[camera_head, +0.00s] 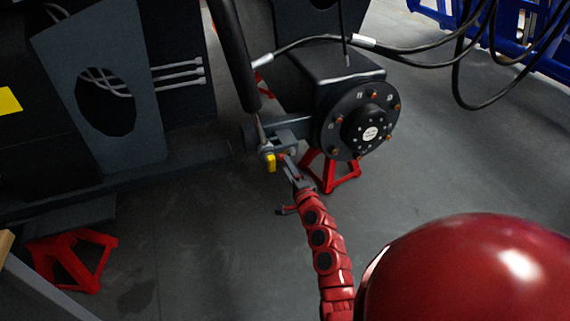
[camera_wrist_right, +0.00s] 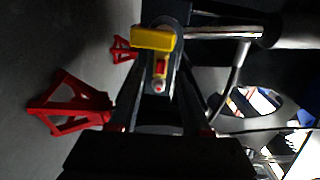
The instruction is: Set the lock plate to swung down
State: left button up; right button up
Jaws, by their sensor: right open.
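The yellow part, which looks like the lock plate (camera_head: 270,162), sits at the lower end of the black cylinder's rod, beside the grey bracket (camera_head: 287,138). In the head view it hangs short below the rod end. In the right wrist view the yellow plate (camera_wrist_right: 152,39) lies across the picture, above a small red-marked piece on the bracket. My right gripper (camera_head: 289,162) is open just below and right of the plate. In the wrist view its two fingers (camera_wrist_right: 160,92) stand apart, short of the plate, with nothing held. My left gripper is out of view.
The black cylinder (camera_head: 234,55) slants down to the bracket. The round black hub (camera_head: 357,122) is close right of my gripper, above a red stand (camera_head: 333,172). Cables (camera_head: 415,52) hang at upper right. Another red stand (camera_head: 72,258) is at lower left. Floor between is clear.

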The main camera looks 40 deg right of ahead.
aim_at(281, 157)
jog(key=shift+x, duration=1.45)
grip_shut()
